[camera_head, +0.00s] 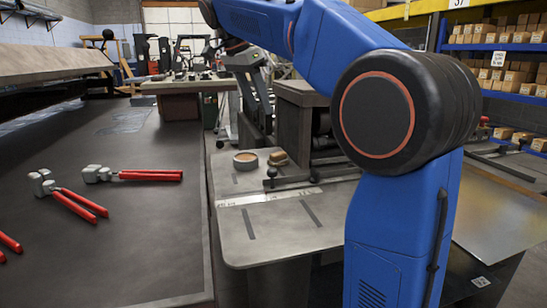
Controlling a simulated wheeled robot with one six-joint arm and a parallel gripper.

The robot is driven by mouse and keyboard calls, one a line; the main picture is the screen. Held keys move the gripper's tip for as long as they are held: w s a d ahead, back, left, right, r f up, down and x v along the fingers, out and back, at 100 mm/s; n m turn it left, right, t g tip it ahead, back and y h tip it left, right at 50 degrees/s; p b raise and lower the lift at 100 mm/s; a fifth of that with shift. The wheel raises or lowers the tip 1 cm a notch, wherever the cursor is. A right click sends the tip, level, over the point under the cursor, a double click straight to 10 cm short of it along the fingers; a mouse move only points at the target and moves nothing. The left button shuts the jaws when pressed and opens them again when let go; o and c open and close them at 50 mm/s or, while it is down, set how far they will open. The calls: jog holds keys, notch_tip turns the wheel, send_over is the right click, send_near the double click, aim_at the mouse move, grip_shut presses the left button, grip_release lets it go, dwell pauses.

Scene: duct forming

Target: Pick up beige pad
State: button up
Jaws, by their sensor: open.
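The beige pad (278,158) is a small tan, rounded piece. It lies on the grey worktop in the middle of the picture, just right of a round tan-topped dish. My blue arm reaches up and across, and its wrist bends down behind the upper links. My gripper (256,118) is a grey shape below the wrist, above and a little left of the pad. It is open, with nothing seen between its fingers. Its fingertips are hard to make out against the dark machinery behind, and I cannot tell its exact height above the pad.
The round dish (245,161) stands close beside the pad. A dark bar tool (310,177) lies just in front, with a metal ruler (268,197) nearer. A dark grey block machine (300,115) rises behind. Red-handled tools (150,175) lie on the left bench (130,250).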

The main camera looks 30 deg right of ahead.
aim_at(278, 153)
jog(key=x, duration=1.7)
jog(key=shift+s+a, duration=0.1)
jog(key=shift+s, duration=0.1)
jog(key=shift+c, duration=0.6)
jog(key=c, duration=0.9)
jog(key=shift+o, duration=0.2)
jog(key=shift+r, duration=0.1)
notch_tip(278, 153, up, 10)
jog(key=o, duration=0.5)
jog(key=shift+c, duration=1.2)
